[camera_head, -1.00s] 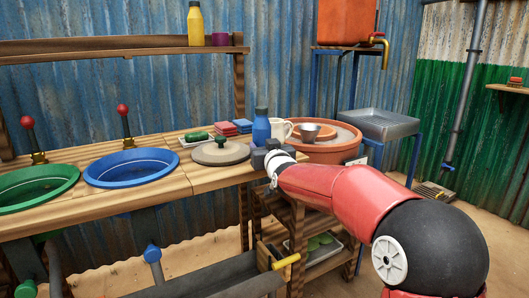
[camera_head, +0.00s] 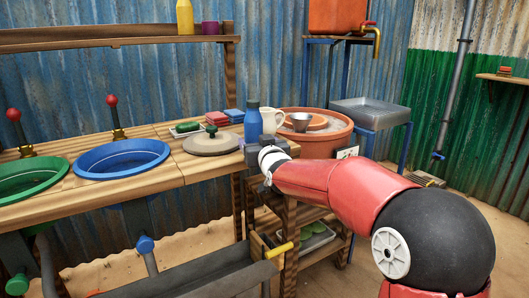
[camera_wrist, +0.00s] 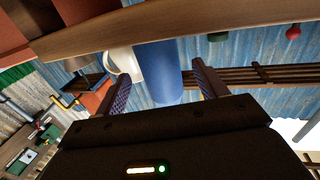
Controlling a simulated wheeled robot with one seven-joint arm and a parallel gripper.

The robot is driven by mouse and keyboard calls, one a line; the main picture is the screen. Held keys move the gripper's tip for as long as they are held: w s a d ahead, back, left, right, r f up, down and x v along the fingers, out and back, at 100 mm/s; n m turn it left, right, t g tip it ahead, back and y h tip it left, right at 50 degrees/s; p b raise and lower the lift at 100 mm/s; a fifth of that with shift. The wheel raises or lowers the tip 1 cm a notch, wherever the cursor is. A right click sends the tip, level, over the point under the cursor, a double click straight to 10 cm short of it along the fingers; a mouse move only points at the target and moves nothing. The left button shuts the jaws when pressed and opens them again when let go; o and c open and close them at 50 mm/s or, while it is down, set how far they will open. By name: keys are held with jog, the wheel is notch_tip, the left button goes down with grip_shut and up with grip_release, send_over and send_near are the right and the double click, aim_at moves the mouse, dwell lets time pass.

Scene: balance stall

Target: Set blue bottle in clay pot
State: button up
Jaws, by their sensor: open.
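The blue bottle (camera_head: 253,124) stands upright near the right end of the wooden counter. My gripper (camera_head: 256,151) is in front of it, low by the counter's edge. In the wrist view the bottle (camera_wrist: 164,80) shows between the two spread fingers of my gripper (camera_wrist: 162,70), with gaps on both sides. I cannot tell how deep it sits between them. The clay pot (camera_head: 313,147) is a wide terracotta tub right of the counter. A terracotta disc and a metal cup (camera_head: 300,122) show at its top.
A white mug (camera_head: 271,121) stands close to the bottle's right and also shows in the wrist view (camera_wrist: 125,64). A grey round lid (camera_head: 210,145) and folded red and blue cloths (camera_head: 224,118) lie to the left. A metal sink (camera_head: 370,111) stands beyond the pot.

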jog(key=b+v, duration=0.1)
jog(key=v, duration=0.9)
